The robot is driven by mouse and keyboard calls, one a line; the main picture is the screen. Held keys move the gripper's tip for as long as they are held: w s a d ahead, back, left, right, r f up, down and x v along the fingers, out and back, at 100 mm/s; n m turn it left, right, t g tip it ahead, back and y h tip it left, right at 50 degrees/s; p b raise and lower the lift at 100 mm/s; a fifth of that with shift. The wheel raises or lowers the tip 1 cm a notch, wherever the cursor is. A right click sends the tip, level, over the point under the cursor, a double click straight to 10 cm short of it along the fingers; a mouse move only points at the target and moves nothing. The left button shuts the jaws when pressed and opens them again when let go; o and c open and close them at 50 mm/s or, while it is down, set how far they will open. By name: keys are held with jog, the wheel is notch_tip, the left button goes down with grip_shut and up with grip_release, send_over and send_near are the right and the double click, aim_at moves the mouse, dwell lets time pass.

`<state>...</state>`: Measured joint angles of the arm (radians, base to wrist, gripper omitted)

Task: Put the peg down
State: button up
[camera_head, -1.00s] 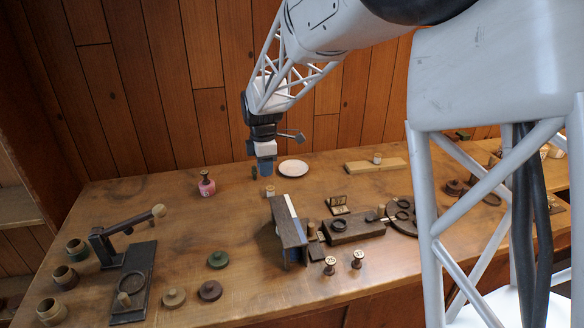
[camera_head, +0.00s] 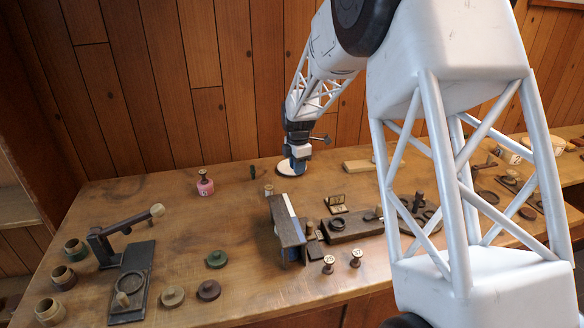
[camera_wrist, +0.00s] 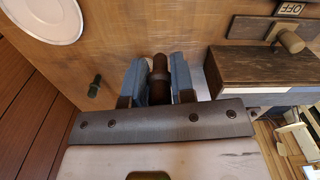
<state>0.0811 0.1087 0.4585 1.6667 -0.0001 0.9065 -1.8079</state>
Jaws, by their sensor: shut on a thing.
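In the head view the held peg is hidden by the fingers. A separate dark green peg (camera_wrist: 95,86) stands on the table to the left, also visible in the head view (camera_head: 253,172).
A dark wooden housing (camera_head: 286,225) stands close in front, and its top (camera_wrist: 262,65) is right of my fingers. Bare table lies around the green peg. A pale board (camera_head: 357,166) lies right.

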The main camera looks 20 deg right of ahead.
jog(key=shift+f, duration=1.95)
jog(key=shift+w, duration=0.15)
send_over(289, 171)
jog(key=s, duration=0.1)
jog(key=shift+f, duration=0.7)
jog(key=shift+w, duration=0.45)
jog(key=shift+f, duration=1.8)
jog(key=shift+f, duration=0.1)
jog(key=o, duration=0.9)
